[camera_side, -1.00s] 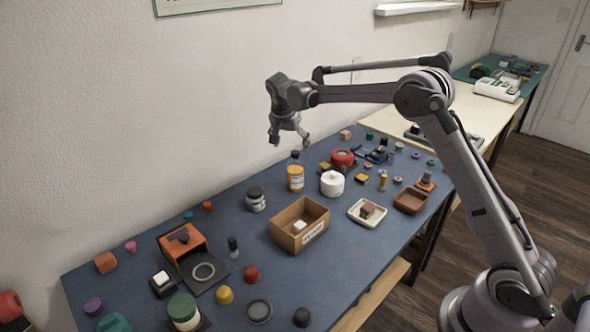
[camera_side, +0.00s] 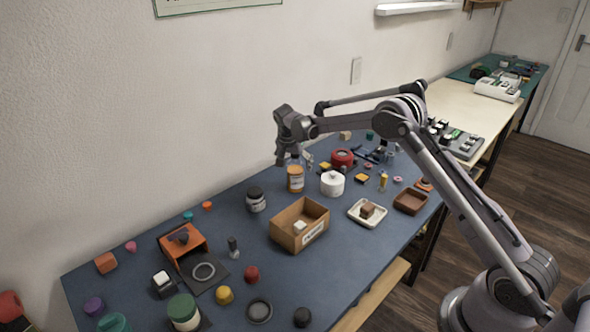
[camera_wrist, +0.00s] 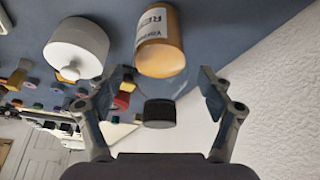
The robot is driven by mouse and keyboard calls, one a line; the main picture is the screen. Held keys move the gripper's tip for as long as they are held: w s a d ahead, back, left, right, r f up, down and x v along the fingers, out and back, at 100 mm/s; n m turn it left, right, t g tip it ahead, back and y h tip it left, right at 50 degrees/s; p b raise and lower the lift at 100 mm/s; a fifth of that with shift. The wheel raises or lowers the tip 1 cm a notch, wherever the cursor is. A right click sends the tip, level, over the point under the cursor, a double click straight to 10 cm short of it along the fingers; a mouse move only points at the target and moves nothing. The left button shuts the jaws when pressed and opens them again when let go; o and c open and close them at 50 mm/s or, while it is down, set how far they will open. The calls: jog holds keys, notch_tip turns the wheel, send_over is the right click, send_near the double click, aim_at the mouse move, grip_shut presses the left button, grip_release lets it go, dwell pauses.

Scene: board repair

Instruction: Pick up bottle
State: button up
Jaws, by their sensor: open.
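An orange bottle (camera_side: 295,180) with a pale label stands upright on the blue work surface near the wall. In the wrist view the bottle (camera_wrist: 160,45) lies ahead of my gripper (camera_wrist: 163,88), with its clear neck and dark cap (camera_wrist: 159,113) between the two open fingers. No finger appears to touch it. In the side view my gripper (camera_side: 293,161) is pointing down just over the bottle, and the bottle's top is hidden by it.
A white round pot (camera_side: 332,184) stands close to the right of the bottle, and a dark-lidded jar (camera_side: 256,199) to its left. A cardboard box (camera_side: 284,236) is in front. A red round object (camera_side: 343,157) sits behind the pot. The wall (camera_side: 200,110) is close behind.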

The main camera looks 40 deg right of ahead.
jog(key=shift+d+f, duration=0.1)
jog(key=shift+f, duration=0.2)
jog(key=c, duration=1.4)
jog(key=shift+r, duration=0.15)
